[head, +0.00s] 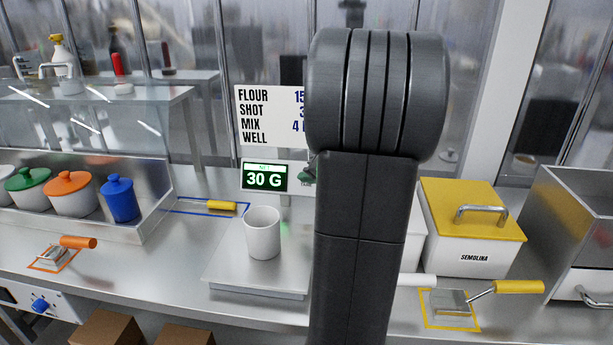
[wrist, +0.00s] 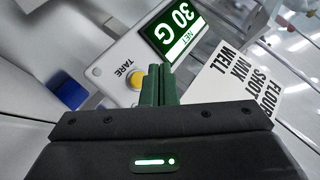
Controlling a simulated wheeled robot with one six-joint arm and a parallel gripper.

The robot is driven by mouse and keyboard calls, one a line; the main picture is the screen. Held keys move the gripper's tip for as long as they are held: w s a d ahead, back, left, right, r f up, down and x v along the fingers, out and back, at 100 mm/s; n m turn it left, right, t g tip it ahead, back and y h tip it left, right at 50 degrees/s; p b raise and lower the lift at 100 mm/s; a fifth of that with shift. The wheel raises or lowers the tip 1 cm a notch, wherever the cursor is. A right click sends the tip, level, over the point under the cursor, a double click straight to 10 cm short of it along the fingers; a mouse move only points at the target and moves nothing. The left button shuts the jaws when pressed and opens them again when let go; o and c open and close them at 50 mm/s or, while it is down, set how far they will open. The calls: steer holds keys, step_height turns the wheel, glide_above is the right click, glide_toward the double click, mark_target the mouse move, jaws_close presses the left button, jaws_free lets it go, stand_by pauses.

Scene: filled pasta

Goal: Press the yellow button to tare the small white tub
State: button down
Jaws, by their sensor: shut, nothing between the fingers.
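The small white tub (head: 262,233) stands upright on the scale's flat metal platform (head: 228,280) in the head view. The display (head: 264,177) behind it reads 30 G, and in the wrist view the display (wrist: 178,33) shows NET 30 G. The yellow button (wrist: 134,77) sits beside the word TARE on the white panel (wrist: 108,62). My gripper (wrist: 158,70) is shut and empty, its green fingertips right at the button's edge; I cannot tell whether they touch it. In the head view my gripper (head: 307,174) is right of the display, and the button is hidden.
A sign (head: 262,115) stands behind the display. Lidded pots, including a blue one (head: 121,200), sit in a tray on the left. A semolina bin (head: 470,258) and a yellow-handled scraper (head: 518,287) are on the right. My arm hides the middle of the counter.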

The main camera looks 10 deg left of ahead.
steer(key=shift+w+f+b, duration=0.35)
steer(key=shift+w+b, duration=0.05)
steer(key=shift+w, duration=0.3)
steer(key=shift+w+f+b, duration=0.3)
steer(key=shift+w+b, duration=0.05)
steer(key=shift+w, duration=0.3)
stand_by(1.1)
steer(key=shift+w+f+b, duration=0.15)
steer(key=shift+w+b, duration=0.25)
steer(key=shift+b, duration=0.1)
steer(key=shift+w+f+b, duration=0.2)
steer(key=shift+w+b, duration=0.15)
stand_by(0.4)
stand_by(0.5)
steer(key=shift+s+r, duration=0.35)
steer(key=shift+s, duration=0.4)
